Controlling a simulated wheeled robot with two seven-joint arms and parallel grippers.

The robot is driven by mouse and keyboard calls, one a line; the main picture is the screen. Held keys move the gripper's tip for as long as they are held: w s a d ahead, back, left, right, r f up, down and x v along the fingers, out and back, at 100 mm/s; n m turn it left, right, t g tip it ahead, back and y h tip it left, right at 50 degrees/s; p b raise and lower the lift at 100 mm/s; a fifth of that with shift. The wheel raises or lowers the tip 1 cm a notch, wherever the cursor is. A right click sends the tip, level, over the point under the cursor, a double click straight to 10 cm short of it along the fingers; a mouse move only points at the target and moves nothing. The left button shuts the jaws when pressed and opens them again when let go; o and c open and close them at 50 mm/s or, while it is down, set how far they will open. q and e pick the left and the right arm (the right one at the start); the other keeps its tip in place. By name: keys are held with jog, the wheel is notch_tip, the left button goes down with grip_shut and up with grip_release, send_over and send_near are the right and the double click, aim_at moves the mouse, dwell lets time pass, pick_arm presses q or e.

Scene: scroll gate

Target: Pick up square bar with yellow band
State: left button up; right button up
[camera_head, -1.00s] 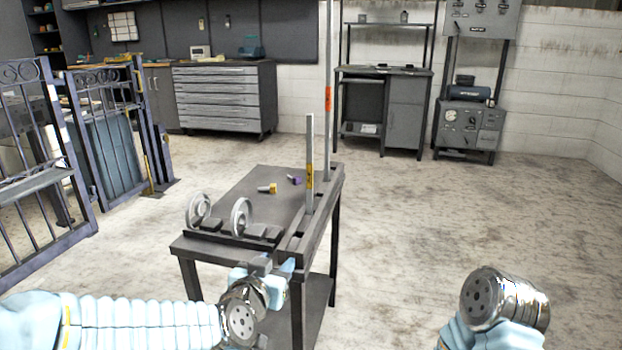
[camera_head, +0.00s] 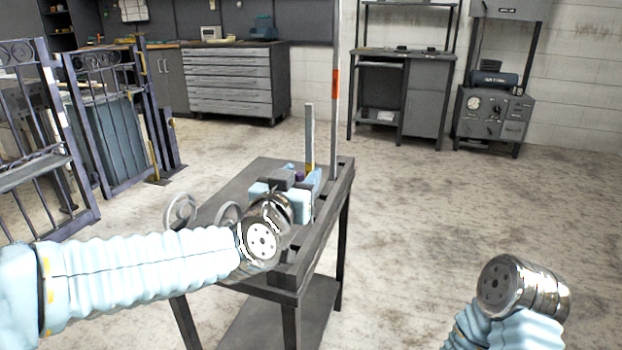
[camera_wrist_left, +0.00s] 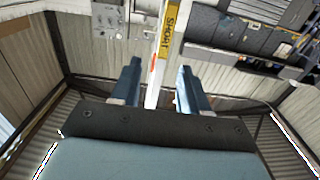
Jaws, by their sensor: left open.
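The square bar with yellow band (camera_head: 309,128) stands upright at the table's right side. Its lower part and most of the band are hidden behind my left gripper (camera_head: 308,182). In the left wrist view the bar with its yellow band (camera_wrist_left: 173,30) shows in the gap between the two open fingers of the left gripper (camera_wrist_left: 158,68). The fingers look apart from it; how deep it sits between them I cannot tell. Of my right arm only the wrist end shows at the lower right; its gripper is not visible.
A taller bar with an orange band (camera_head: 334,85) stands just behind on the dark table (camera_head: 235,190). Grey scroll rings (camera_head: 181,211) stand at the table's left, partly hidden by my arm. A purple piece (camera_head: 289,168) shows behind the gripper. Floor right of the table is clear.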

aim_at(308, 163)
pick_arm(q)
jog(key=x, duration=0.8)
jog(key=shift+w+a+b, duration=0.1)
jog(key=shift+w+b, duration=0.15)
jog(key=shift+b, duration=0.05)
grip_shut()
